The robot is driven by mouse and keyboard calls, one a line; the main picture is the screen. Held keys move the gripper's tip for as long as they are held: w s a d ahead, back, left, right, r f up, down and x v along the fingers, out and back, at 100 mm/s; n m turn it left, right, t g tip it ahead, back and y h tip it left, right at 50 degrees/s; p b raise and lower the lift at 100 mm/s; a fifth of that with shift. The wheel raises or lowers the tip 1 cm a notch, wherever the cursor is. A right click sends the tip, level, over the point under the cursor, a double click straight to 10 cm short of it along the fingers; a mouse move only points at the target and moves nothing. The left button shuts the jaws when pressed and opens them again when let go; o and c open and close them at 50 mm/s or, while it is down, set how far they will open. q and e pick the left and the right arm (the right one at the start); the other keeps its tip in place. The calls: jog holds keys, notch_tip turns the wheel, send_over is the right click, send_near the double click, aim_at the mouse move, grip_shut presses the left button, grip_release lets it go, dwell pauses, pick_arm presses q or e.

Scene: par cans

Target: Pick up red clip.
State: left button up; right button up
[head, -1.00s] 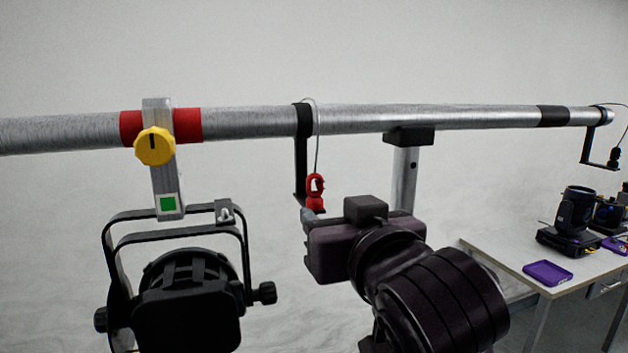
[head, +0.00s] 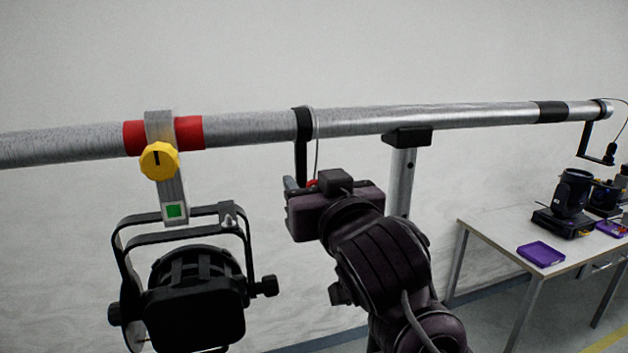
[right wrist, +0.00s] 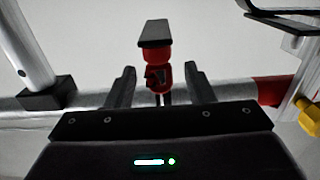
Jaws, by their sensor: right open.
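The red clip (head: 312,183) hangs by a thin cable at the black hook bracket (head: 302,140) on the silver pipe. In the head view my right gripper hides most of it. In the right wrist view the red clip (right wrist: 163,77) lies between the two fingers, with a gap on each side. My right gripper (head: 290,184) is open; its fingers (right wrist: 159,70) straddle the clip without visible contact. The bracket's black foot (right wrist: 155,33) shows just beyond the clip. My left gripper is not in view.
A black par can (head: 195,310) hangs on the left from a clamp with a yellow knob (head: 159,160). A grey support post (head: 402,180) stands right of the bracket. At right, a table (head: 490,235) holds a moving-head light (head: 570,200) and a purple tray (head: 541,254).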

aim_at(314, 179)
grip_shut()
jog(key=shift+r, duration=0.1)
dwell(0.4)
notch_tip(314, 179, up, 20)
jog(key=b, duration=0.4)
